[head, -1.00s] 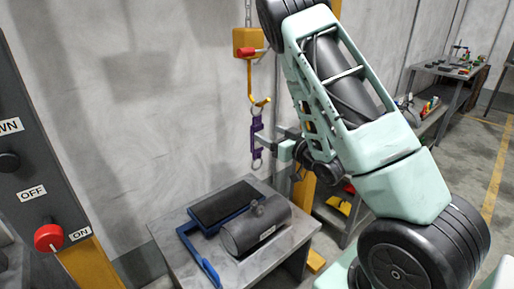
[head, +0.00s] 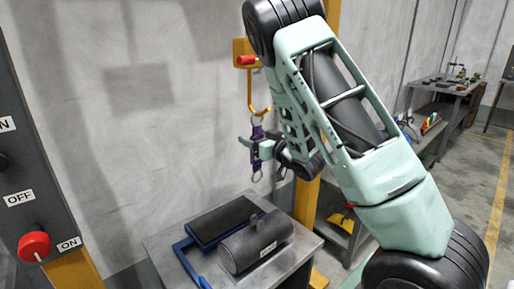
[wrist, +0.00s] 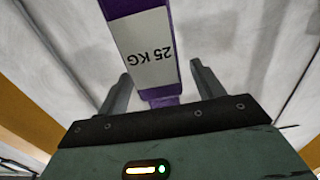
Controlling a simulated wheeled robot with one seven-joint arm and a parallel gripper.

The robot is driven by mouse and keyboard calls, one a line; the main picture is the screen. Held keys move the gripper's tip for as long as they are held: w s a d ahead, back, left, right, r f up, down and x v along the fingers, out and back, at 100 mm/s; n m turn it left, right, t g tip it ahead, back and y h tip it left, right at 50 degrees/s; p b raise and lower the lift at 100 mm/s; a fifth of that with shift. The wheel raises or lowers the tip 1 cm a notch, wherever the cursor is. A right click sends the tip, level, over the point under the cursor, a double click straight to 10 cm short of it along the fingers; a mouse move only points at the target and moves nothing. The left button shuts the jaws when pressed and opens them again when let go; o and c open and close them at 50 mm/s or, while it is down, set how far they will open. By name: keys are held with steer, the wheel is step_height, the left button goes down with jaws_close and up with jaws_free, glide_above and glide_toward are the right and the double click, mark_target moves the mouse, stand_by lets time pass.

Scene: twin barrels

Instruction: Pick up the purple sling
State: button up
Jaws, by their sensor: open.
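The purple sling (head: 257,153) hangs upright from the orange hook (head: 259,108), with a metal ring at each end. In the wrist view the sling (wrist: 136,7) shows a white label reading "25 KG" and passes between the two fingers. My gripper (head: 250,145) is at the sling's height, with its fingers around it. In the wrist view my gripper (wrist: 157,85) is open, one finger on each side of the sling, with a gap visible on both sides. The sling's lower part is hidden in the wrist view.
Below stands a metal table (head: 167,246) with a dark barrel (head: 256,243) and a blue-framed dark plate (head: 222,222). A control panel with a red knob (head: 34,246) is at the left. An orange post (head: 305,200) stands right of the sling. The wall is behind.

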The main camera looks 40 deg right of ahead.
steer(key=shift+w, duration=0.7)
steer(key=c, duration=1.3)
steer(key=shift+o, duration=0.2)
steer(key=shift+r, duration=0.15)
